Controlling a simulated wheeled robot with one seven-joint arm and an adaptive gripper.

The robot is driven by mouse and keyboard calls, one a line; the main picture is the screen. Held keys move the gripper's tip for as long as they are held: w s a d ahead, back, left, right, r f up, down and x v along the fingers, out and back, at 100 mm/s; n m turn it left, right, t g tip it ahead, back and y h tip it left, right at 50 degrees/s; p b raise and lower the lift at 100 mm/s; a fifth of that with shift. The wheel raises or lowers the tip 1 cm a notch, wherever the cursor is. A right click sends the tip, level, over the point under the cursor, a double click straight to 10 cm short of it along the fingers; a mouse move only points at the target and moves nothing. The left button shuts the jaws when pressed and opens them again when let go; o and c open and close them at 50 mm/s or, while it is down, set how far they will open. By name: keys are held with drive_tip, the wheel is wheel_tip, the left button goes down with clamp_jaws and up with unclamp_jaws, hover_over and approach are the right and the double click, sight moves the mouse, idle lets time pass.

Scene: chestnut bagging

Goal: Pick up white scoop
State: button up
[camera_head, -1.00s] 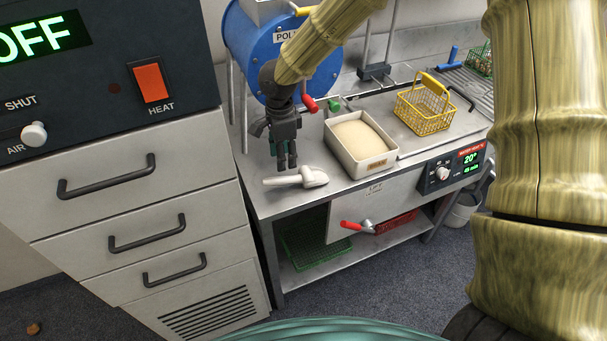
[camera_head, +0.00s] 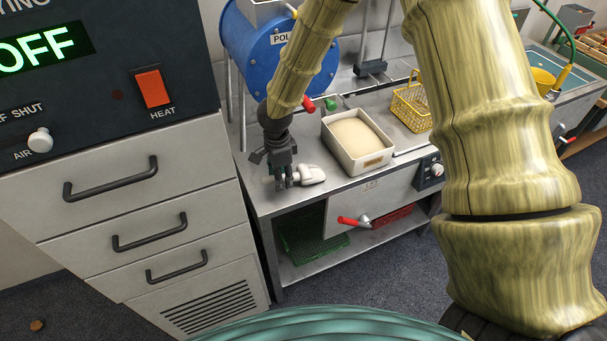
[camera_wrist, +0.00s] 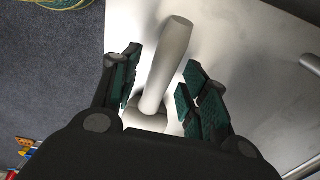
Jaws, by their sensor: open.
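The white scoop (camera_head: 310,174) lies on the metal counter (camera_head: 262,204) near its front left corner. My gripper (camera_head: 284,184) is lowered over the scoop's left part and hides it in the head view. In the wrist view, my gripper (camera_wrist: 155,92) is open, with one green-padded finger on each side of the scoop's handle (camera_wrist: 168,62). The handle runs between the fingers, with gaps visible on both sides. The scoop's wider end is partly hidden behind the gripper body.
A white bin of pale material (camera_head: 372,167) stands right of the scoop, with a yellow basket (camera_head: 410,108) beyond. A blue drum machine (camera_head: 262,50) is behind. A grey drawer cabinet (camera_head: 130,190) stands at left. A red-handled lever (camera_head: 352,221) sticks out at the counter's front.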

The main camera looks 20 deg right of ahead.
drive_tip(key=shift+f, duration=0.95)
drive_tip(key=shift+c, duration=0.2)
clamp_jaws()
drive_tip(key=shift+r, duration=0.15)
drive_tip(key=shift+r+b, duration=0.5)
drive_tip(key=shift+r, duration=1)
drive_tip(key=s+d+r+b, duration=0.1)
drive_tip(key=s+d+b, duration=0.3)
drive_tip(key=s+d, duration=0.5)
drive_tip(key=s, duration=0.4)
drive_tip(key=shift+d+r, duration=0.15)
drive_tip(key=shift+r, duration=0.25)
